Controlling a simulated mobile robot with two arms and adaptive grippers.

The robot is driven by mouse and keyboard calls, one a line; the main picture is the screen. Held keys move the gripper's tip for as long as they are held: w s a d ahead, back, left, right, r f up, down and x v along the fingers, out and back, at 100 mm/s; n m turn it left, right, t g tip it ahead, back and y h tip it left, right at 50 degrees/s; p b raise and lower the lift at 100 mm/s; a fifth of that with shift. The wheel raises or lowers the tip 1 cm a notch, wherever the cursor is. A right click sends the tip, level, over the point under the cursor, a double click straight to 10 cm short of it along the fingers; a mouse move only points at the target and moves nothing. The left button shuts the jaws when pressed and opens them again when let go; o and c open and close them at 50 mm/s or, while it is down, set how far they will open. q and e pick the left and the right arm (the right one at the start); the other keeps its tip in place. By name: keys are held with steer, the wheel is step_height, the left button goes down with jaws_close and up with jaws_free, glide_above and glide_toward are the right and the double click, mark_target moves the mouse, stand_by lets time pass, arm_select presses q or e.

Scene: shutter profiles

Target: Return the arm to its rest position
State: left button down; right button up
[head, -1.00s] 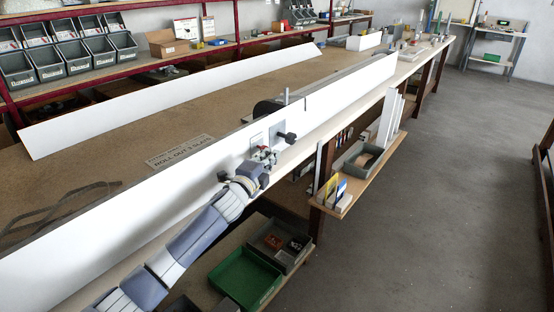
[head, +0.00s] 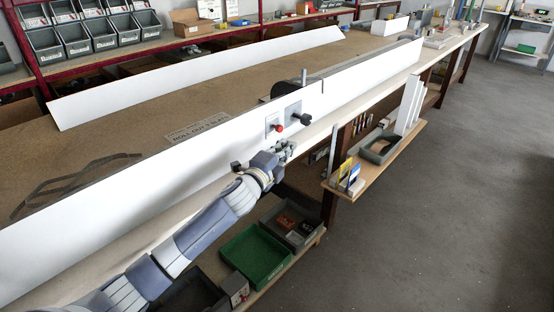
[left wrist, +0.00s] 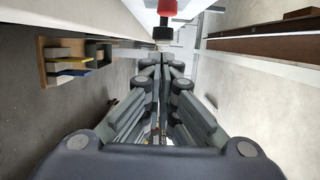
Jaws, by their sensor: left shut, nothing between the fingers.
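My left gripper (head: 286,150) is in the head view, at the end of my grey-and-white arm. It is just below and in front of the red button (head: 278,128), apart from it. In the left wrist view its fingers (left wrist: 162,68) are closed together with nothing between them. The red button also shows there (left wrist: 167,8), beyond the fingertips at the top edge. My right gripper is in neither view.
The long white front panel (head: 120,207) bears the button and a black knob (head: 302,120). A side shelf (head: 372,172) with a grey tray juts out at right. A green bin (head: 256,256) stands below the bench. The floor at right is clear.

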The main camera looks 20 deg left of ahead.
arm_select(q)
steer(key=s, duration=0.6)
steer(key=shift+r, duration=0.15)
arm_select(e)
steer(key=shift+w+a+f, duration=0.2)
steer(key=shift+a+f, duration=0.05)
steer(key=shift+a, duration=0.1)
